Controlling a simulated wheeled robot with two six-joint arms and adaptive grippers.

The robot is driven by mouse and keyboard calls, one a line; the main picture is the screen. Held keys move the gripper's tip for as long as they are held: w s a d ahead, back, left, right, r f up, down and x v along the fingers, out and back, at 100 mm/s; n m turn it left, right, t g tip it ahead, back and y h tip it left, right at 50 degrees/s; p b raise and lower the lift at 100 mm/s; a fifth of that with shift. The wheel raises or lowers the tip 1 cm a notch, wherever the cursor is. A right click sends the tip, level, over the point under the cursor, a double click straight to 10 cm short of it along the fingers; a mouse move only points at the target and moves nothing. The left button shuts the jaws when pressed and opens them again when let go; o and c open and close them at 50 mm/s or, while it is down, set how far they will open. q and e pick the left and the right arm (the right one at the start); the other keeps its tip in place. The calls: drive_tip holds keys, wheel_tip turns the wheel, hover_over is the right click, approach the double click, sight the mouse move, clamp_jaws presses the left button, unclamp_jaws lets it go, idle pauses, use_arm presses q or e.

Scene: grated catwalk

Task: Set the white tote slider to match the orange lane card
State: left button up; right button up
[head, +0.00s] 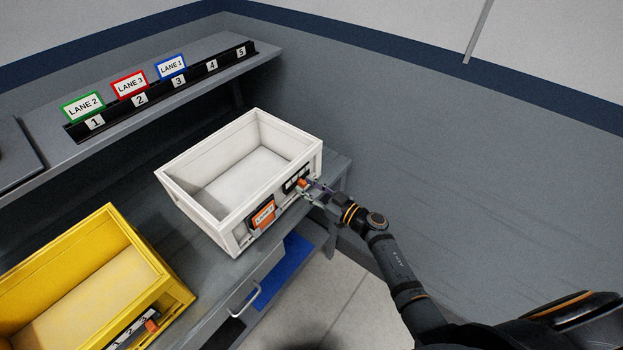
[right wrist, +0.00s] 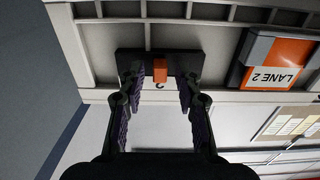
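The white tote (head: 205,205) stands on the grey bench, with a black slider strip (head: 290,186) on its front. The orange slider knob (head: 302,183) sits towards the strip's right in the head view. It also shows in the right wrist view (right wrist: 159,69), with a partly hidden number below it. The orange lane card (head: 263,215) is left of the strip; in the right wrist view it reads LANE 2 (right wrist: 272,75). My right gripper (right wrist: 157,82) is open, its fingers on either side of the knob with gaps. My left gripper is not in view.
A yellow tote (head: 170,285) with its own slider stands at the lower left. A shelf behind holds green (head: 82,106), red (head: 129,86) and blue (head: 171,67) lane cards in a numbered black rail. A drawer handle (head: 246,300) projects below the white tote.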

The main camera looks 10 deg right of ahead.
drive_tip(key=p+v, duration=0.1)
drive_tip(key=v, duration=0.3)
drive_tip(key=shift+d+r+p, duration=0.1)
drive_tip(key=shift+p, duration=0.2)
drive_tip(key=shift+v, duration=1.1)
drive_tip(key=s+d+f+m+g+h, duration=0.1)
drive_tip(key=s+d+f+m+h, duration=0.2)
drive_tip(key=f, duration=0.6)
drive_tip(key=s+d+f+m+g+h+b, duration=0.1)
drive_tip(key=s+d+f+h, duration=0.35)
drive_tip(key=f, duration=0.45)
drive_tip(key=s+d+f+m+g+h, duration=0.1)
drive_tip(key=s+d+f+m+h, duration=0.3)
drive_tip(key=f, duration=0.6)
drive_tip(key=s+f+g, duration=0.3)
drive_tip(key=s+f, duration=0.2)
drive_tip(key=s, duration=0.5)
drive_tip(key=s+f+g, duration=0.3)
drive_tip(key=s+f, duration=0.2)
drive_tip(key=s, duration=0.6)
drive_tip(key=s+f+g+b, duration=0.1)
drive_tip(key=s+f+g, duration=0.3)
drive_tip(key=s, duration=0.7)
wheel_tip(320, 180, down, 2)
drive_tip(key=shift+a+f+n, duration=0.1)
drive_tip(key=shift+a+n, duration=0.15)
drive_tip(key=shift+n, duration=0.15)
